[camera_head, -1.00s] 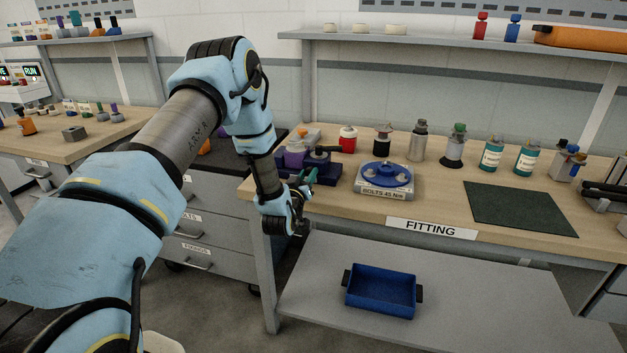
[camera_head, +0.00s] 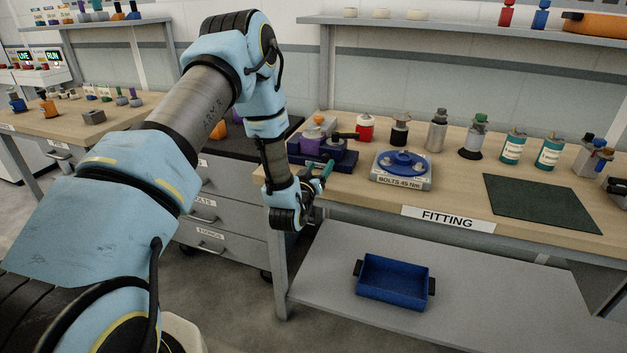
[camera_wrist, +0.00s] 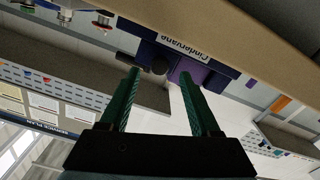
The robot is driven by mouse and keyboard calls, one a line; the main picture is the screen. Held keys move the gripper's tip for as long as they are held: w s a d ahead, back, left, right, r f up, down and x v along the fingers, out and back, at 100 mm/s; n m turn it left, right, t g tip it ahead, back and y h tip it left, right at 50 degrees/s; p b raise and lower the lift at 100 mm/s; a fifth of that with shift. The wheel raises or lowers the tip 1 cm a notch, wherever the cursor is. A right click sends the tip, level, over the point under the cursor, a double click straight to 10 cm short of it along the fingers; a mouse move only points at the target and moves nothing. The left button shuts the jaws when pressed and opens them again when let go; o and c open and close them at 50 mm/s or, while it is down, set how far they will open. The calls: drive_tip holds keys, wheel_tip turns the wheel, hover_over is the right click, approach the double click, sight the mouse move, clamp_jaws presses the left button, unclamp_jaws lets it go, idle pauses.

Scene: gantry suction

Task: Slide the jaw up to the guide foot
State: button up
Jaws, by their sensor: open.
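A dark navy vise-like fixture (camera_head: 337,160) stands at the bench's left front corner, with a purple block (camera_head: 310,142) and a dark handle on it. In the wrist view the fixture (camera_wrist: 150,52) shows upside down with a white name label, the purple block (camera_wrist: 188,68) and a dark round knob (camera_wrist: 160,66). I cannot tell for sure which part is the jaw or the guide foot. My gripper (camera_head: 322,174) is at the bench's front edge, just before the fixture. Its green fingers (camera_wrist: 160,76) are apart, with the knob showing between them and the right tip overlapping the purple block.
A blue round flange on a grey bolt block (camera_head: 402,166) stands right of the fixture, with several bottles behind. A green mat (camera_head: 542,205) lies further right. A blue tray (camera_head: 394,282) sits on the lower shelf. A drawer cabinet (camera_head: 215,215) stands left of the bench.

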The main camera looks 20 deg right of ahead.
drive_tip(key=b+v, duration=0.2)
drive_tip(key=v, duration=0.5)
idle(0.3)
drive_tip(key=w+a+r+n+g+y, duration=0.15)
drive_tip(key=a+y, duration=0.25)
drive_tip(key=a, duration=0.5)
drive_tip(key=w+a+r+g+y, duration=0.2)
drive_tip(key=a+g+y, duration=0.15)
drive_tip(key=a, duration=0.55)
drive_tip(key=s+a+r+n+g+y, duration=0.1)
drive_tip(key=s+a+r+g+y, duration=0.1)
drive_tip(key=s+a, duration=0.6)
drive_tip(key=s+a+r+n+g+y, duration=0.1)
drive_tip(key=s+a+r+g+y, duration=0.1)
drive_tip(key=s+a, duration=0.7)
drive_tip(key=r+g, duration=0.1)
drive_tip(key=g, duration=0.1)
drive_tip(key=shift+g, duration=0.3)
